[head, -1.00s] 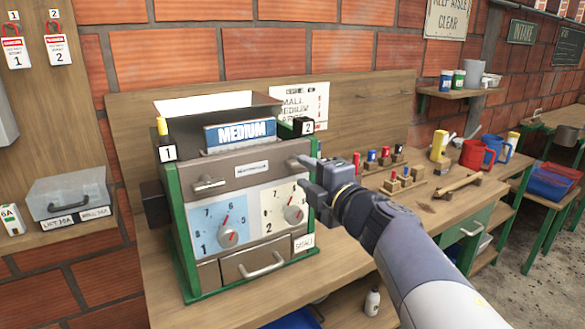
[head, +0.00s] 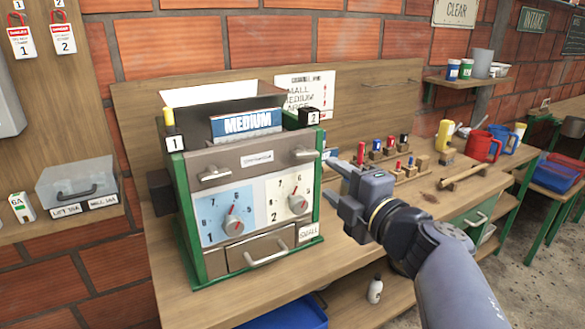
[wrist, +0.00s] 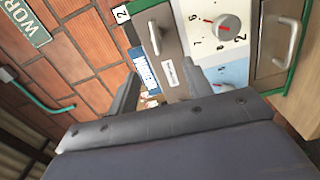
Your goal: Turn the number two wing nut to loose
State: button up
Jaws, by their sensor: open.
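My gripper (head: 333,184) is open and empty, to the right of the machine and apart from the wing nut. Its two fingers (wrist: 165,95) also show in the wrist view with nothing between them. No loose or tight marking is readable.
The other wing nut (head: 214,173) is below tag "1". A blue-panel dial (head: 233,225) and a cream-panel dial (head: 298,203) sit above a drawer (head: 258,250). Wooden holders (head: 385,155) and a red jug (head: 481,147) stand on the bench to the right.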

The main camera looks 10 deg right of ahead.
aim_at(303, 153)
jog(key=shift+o, duration=1.4)
jog(key=m+p, duration=0.2)
jog(key=m, duration=0.1)
jog(key=shift+w+d+r+m, duration=0.15)
jog(key=shift+w+r+m, duration=0.05)
jog(key=shift+m, duration=0.1)
jog(key=o, duration=0.3)
jog(key=m+p, duration=0.2)
jog(key=m, duration=0.3)
jog(key=shift+w+d, duration=0.1)
jog(key=shift+d, duration=0.05)
jog(key=w+a+m+p, duration=0.2)
jog(key=w+m+p, duration=0.1)
jog(key=w+m, duration=0.7)
jog(key=shift+a+f+m, duration=0.3)
jog(key=shift+a+f, duration=0.05)
jog(key=c, duration=1)
